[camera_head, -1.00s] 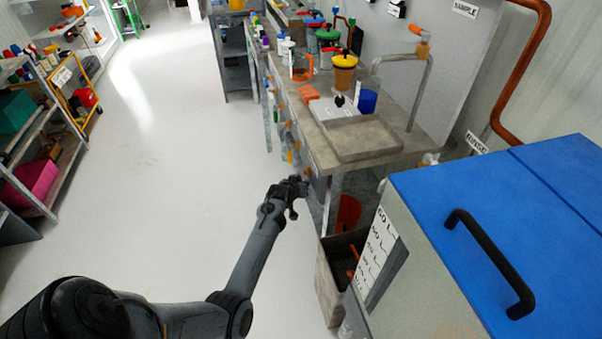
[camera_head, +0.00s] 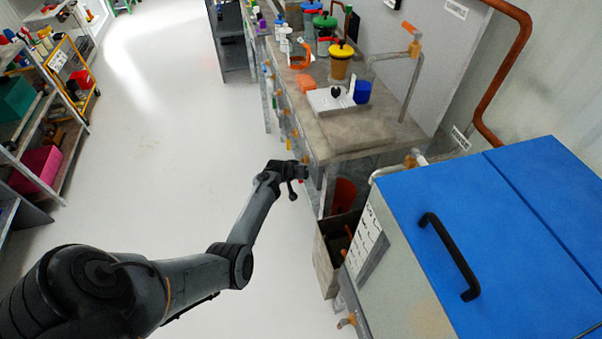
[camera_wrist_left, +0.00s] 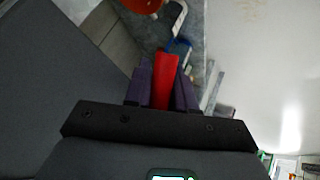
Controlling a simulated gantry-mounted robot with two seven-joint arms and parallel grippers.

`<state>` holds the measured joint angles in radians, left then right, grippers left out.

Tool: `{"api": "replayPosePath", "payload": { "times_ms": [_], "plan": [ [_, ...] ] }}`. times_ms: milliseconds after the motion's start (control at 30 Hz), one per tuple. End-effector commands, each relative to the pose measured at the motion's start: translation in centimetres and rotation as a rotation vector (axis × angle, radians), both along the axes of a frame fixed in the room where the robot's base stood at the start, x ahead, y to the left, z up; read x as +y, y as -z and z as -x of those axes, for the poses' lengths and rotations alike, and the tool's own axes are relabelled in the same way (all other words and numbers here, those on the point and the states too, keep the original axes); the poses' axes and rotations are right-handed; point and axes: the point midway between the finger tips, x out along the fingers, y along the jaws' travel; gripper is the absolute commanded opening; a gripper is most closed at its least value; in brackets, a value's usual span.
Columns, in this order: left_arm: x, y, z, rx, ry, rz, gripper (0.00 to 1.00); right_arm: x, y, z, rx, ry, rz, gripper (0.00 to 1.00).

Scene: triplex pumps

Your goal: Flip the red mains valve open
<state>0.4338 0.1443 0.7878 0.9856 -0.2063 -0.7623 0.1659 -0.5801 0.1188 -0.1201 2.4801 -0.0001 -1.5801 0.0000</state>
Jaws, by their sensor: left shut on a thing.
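In the left wrist view, the two dark purple fingers of my left gripper (camera_wrist_left: 163,88) are shut on a red lever (camera_wrist_left: 165,78), the handle of the mains valve. The lever runs between the fingers and reaches past their tips. The valve body behind it cannot be made out clearly. In the head view my left gripper (camera_head: 299,170) is low at the front corner of the grey bench (camera_head: 370,128), below the bench top. My right gripper is not in view.
A blue-lidded cabinet (camera_head: 500,230) with a black handle stands at the right. An open crate (camera_head: 328,257) is on the floor beside it, near my gripper. Cups and tools (camera_head: 338,62) stand on the bench. Shelves (camera_head: 32,125) line the left; the floor between is clear.

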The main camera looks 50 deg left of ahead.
Motion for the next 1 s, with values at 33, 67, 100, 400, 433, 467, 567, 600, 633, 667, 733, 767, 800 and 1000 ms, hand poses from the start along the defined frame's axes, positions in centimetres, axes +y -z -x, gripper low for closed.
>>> {"api": "replayPosePath", "payload": {
  "times_ms": [33, 67, 100, 400, 433, 467, 567, 600, 633, 667, 733, 767, 800, 1000],
  "plan": [
    [0.0, 0.1, 0.0, 0.001, -0.001, 0.001, 0.0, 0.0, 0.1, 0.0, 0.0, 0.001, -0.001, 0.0],
    [0.0, 0.1, 0.0, 0.001, -0.001, 0.001, 0.0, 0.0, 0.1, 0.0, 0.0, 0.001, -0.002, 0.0],
    [0.0, 0.1, 0.0, 0.001, 0.0, 0.0, 0.0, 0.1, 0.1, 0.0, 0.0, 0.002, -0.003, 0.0],
    [0.0, 0.1, 0.0, 0.001, -0.001, 0.0, 0.3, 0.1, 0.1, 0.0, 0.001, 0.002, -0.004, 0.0],
    [0.0, 0.1, 0.0, 0.001, -0.001, 0.0, 0.3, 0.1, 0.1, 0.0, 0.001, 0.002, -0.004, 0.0],
    [0.0, 0.1, 0.0, 0.001, -0.001, 0.0, 0.3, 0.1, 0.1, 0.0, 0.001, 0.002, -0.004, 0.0],
    [0.0, -0.1, 0.1, 0.001, 0.0, -0.001, 0.3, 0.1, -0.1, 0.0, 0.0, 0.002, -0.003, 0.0],
    [0.0, -0.3, 0.2, 0.0, 0.0, -0.002, 0.3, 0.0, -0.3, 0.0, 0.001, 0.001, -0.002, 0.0],
    [-0.1, -0.5, 0.3, -0.001, 0.0, -0.001, 0.3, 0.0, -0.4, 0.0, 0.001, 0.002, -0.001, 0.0],
    [-0.1, -0.7, 0.4, -0.001, 0.0, -0.001, 0.3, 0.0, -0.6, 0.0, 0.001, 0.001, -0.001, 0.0],
    [-0.2, -1.4, 0.9, 0.0, 0.001, -0.002, 0.3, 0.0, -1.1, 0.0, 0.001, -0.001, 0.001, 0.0],
    [-0.3, -1.6, 1.2, 0.001, 0.001, -0.002, 0.3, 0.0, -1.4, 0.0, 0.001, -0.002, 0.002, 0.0],
    [-0.4, -2.1, 1.5, 0.0, 0.001, -0.002, 0.3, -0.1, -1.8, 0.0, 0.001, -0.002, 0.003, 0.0],
    [-1.0, -4.7, 3.7, 0.002, -0.001, -0.002, 0.3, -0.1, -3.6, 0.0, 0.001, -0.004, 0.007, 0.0]
  ]
}}
